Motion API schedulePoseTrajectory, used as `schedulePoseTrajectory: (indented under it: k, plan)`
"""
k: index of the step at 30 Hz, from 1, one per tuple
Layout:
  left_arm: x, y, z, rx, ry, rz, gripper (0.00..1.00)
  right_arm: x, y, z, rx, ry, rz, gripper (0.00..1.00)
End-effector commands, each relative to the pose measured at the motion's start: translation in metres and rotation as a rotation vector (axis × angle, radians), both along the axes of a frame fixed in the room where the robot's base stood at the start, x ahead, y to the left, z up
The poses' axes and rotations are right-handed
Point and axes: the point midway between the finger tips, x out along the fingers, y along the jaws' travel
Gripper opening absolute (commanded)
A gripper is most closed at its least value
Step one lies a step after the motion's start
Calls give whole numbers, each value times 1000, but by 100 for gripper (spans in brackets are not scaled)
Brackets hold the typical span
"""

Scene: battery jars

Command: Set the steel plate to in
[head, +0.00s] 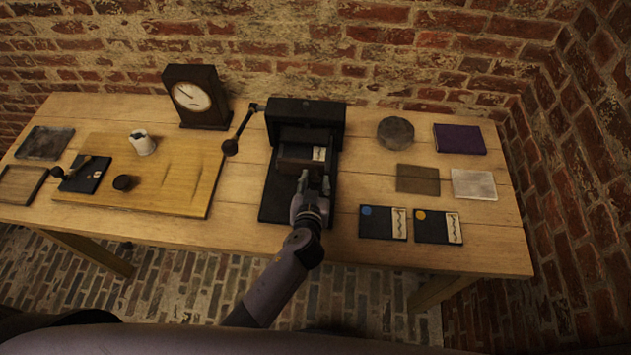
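A pale grey metal plate (474,184), seemingly the steel one, lies flat on the right of the table. A brownish plate (417,180) lies just left of it. A black press-like device (306,112) with a side lever stands at the middle. A dark block (295,165) with a pale label sits in its opening. My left gripper (314,181) is at the block's front, its two fingers apart. Whether they touch the block is hard to tell. My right gripper is not in view.
Two dark cards (375,222) with coloured dots lie at the front right. Behind are a round grey lump (395,132) and a purple book (459,139). A dial clock (197,97), a white cup (142,142) and a wooden board (180,183) are on the left.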

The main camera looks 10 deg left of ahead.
Motion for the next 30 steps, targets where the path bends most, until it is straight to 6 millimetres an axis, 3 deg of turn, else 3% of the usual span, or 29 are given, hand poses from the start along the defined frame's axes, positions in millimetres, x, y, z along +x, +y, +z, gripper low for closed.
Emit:
schedulePoseTrajectory:
  k: [9, 14, 30]
  plan:
    - [0, 0, 1, -1, -2, -1, 41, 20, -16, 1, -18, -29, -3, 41]
    - [-7, -1, 4, -2, -1, 0, 41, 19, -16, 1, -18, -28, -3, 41]
    - [-99, 0, 41, -1, 0, 0, 41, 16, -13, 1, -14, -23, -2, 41]
